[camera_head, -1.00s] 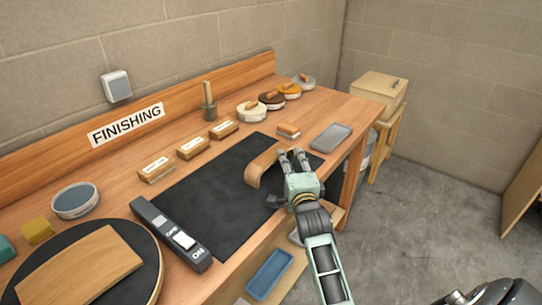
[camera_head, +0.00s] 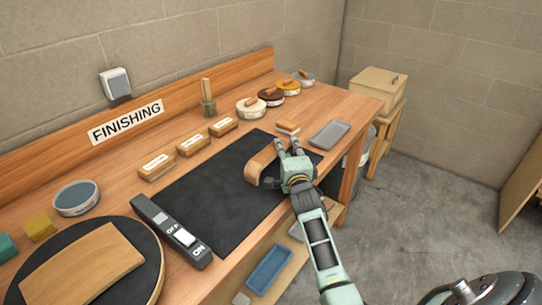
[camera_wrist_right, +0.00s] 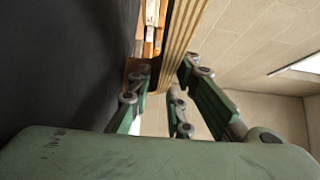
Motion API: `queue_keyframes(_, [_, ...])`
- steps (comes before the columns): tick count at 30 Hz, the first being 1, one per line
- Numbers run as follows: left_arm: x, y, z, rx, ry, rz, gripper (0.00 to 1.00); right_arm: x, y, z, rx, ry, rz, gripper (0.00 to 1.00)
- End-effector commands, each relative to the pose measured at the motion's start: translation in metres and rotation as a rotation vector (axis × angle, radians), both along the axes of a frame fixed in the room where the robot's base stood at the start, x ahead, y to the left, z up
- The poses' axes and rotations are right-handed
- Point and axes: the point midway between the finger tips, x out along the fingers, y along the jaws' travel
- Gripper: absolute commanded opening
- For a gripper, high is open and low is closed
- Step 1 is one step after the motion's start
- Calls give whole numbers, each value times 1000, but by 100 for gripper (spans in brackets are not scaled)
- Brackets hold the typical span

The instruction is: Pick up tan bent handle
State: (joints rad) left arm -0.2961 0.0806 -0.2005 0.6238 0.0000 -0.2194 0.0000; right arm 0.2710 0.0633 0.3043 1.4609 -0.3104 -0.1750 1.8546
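The tan bent handle (camera_head: 262,161) is a curved strip of laminated wood resting on the black mat (camera_head: 215,205) near its right end. In the right wrist view, its layered edge (camera_wrist_right: 181,45) runs up between the fingers. My right gripper (camera_head: 289,147) is at the handle's far right end, with its fingers apart and straddling that end. Its fingers (camera_wrist_right: 167,78) look spread in the wrist view, and firm contact cannot be made out. The gripper hides part of the handle's right end. My left gripper is not in view.
Small labelled blocks (camera_head: 192,145) and round tins (camera_head: 251,108) line the back. A grey tray (camera_head: 330,134) and a small block (camera_head: 287,128) lie just beyond the gripper. A switch box (camera_head: 172,232) and a round turntable (camera_head: 150,262) with a wooden board are at left.

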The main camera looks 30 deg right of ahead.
Motion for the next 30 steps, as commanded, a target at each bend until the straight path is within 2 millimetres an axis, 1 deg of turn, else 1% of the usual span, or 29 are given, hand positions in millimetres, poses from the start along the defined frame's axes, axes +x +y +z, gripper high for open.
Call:
queue_keyframes(1, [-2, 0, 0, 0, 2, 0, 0, 0, 0, 0, 0, -1, 0, 11])
queue_keyframes(5, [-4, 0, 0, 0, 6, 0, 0, 0, 0, 0, 0, -1, 0, 0])
queue_keyframes(13, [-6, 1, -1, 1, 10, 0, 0, 0, 0, 1, -2, 0, 0, 0])
queue_keyframes(17, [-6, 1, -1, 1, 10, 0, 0, 0, -1, 6, -2, 0, -1, 0])
queue_keyframes(20, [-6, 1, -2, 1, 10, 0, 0, 0, -1, 17, -3, -2, -1, 0])
queue_keyframes(23, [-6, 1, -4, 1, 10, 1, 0, 0, 0, 34, -2, -6, -1, 0])
queue_keyframes(24, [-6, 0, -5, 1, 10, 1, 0, 0, 0, 43, -3, -7, 0, 0])
queue_keyframes(26, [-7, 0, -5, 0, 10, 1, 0, -11, -9, 48, -7, -1, -4, 0])
queue_keyframes(30, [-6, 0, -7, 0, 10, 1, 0, -38, -26, 68, -6, -3, -2, 0])
